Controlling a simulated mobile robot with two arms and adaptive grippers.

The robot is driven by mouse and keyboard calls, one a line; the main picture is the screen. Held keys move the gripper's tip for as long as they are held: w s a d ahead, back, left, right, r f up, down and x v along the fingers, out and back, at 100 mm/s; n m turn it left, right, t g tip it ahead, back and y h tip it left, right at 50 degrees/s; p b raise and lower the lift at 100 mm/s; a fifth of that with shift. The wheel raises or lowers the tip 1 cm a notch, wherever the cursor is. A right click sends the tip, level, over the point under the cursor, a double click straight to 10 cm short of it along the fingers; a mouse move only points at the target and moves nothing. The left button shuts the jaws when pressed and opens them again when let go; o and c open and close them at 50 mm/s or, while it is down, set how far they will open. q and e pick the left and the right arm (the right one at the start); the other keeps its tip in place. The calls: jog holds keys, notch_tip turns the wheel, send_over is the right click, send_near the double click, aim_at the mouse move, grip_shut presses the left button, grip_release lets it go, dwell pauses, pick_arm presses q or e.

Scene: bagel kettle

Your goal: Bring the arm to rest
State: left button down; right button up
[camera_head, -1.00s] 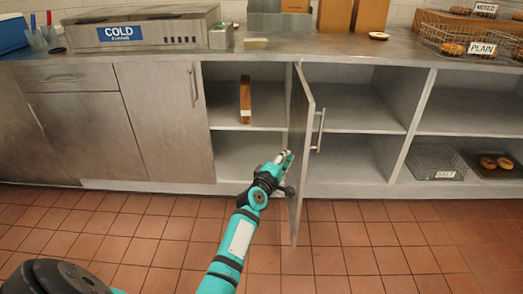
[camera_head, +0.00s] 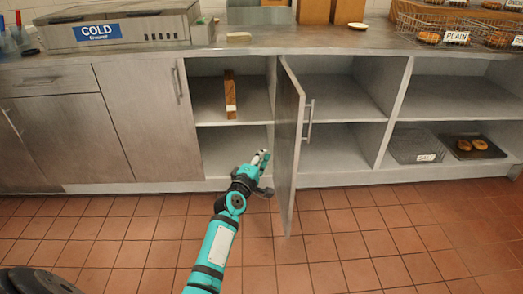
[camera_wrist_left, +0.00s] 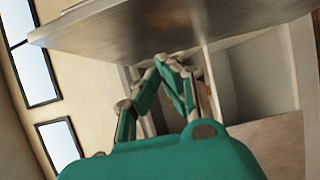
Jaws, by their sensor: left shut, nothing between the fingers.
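My left gripper (camera_head: 262,160) is in front of the open cabinet bay, just left of the open cabinet door (camera_head: 289,140). Its fingers are shut and empty. The left wrist view shows the same gripper (camera_wrist_left: 172,62) with its fingertips together, below the counter's underside. The teal left arm (camera_head: 222,235) reaches up from the bottom of the head view. I cannot tell whether the gripper touches the door. My right gripper is not in view.
The door stands swung outward, with a bar handle (camera_head: 309,120). A brown wooden block (camera_head: 230,92) stands on the upper shelf. A tray with bagels (camera_head: 473,147) and a wire basket (camera_head: 415,146) sit on a lower shelf at right. The tiled floor (camera_head: 350,250) is clear.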

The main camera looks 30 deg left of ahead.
pick_arm(q)
jog(key=s+d+p, duration=0.1)
jog(key=s+d, duration=0.1)
jog(key=s, duration=0.4)
jog(key=shift+s+d, duration=0.3)
jog(key=shift+s, duration=0.05)
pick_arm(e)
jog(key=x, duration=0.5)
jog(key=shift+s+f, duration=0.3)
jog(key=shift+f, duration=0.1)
